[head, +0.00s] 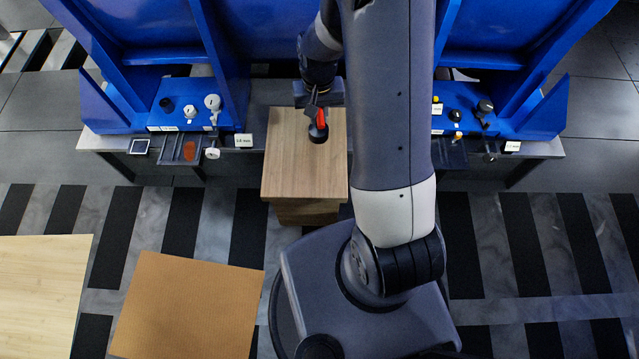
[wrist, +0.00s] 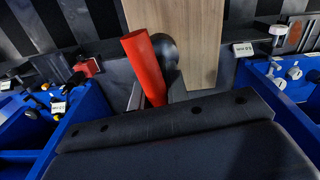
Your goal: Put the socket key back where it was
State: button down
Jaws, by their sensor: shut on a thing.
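My gripper (head: 316,104) is over the back part of the wooden cabinet top (head: 290,175). It is shut on a red-handled tool (head: 321,118), which I take to be the socket key. In the wrist view the red handle (wrist: 146,66) sticks out from the jaws at a tilt. A black rounded piece (head: 318,134) shows beside the red handle, and also in the wrist view (wrist: 166,50). I cannot tell whether it belongs to the tool or stands on the wood. The tool's lower end and any contact with the wood are hidden.
Blue stations stand on both sides, with a left tray (head: 172,158), a right tray (head: 452,155), knobs and white labels (head: 243,140). A brown board (head: 190,305) and a pale wooden surface (head: 40,290) lie at front left. The wood's front half is clear.

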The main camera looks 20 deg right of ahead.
aim_at(321, 136)
jog(key=shift+m, duration=0.8)
jog(key=f+b, duration=0.3)
jog(key=s+f+b, duration=0.1)
jog(key=f+b, duration=0.2)
jog(key=s+f+b, duration=0.1)
jog(key=f+b, duration=0.2)
jog(key=f, duration=0.1)
jog(key=shift+s+f, duration=0.1)
jog(key=shift+s, duration=0.05)
notch_tip(321, 136, down, 10)
jog(key=b, duration=0.3)
jog(key=shift+b, duration=0.3)
jog(key=shift+f, duration=0.15)
jog(key=c, duration=1.4)
grip_release()
jog(key=shift+o, duration=0.2)
notch_tip(321, 136, up, 12)
jog(key=p, duration=0.4)
jog(key=shift+r, duration=0.25)
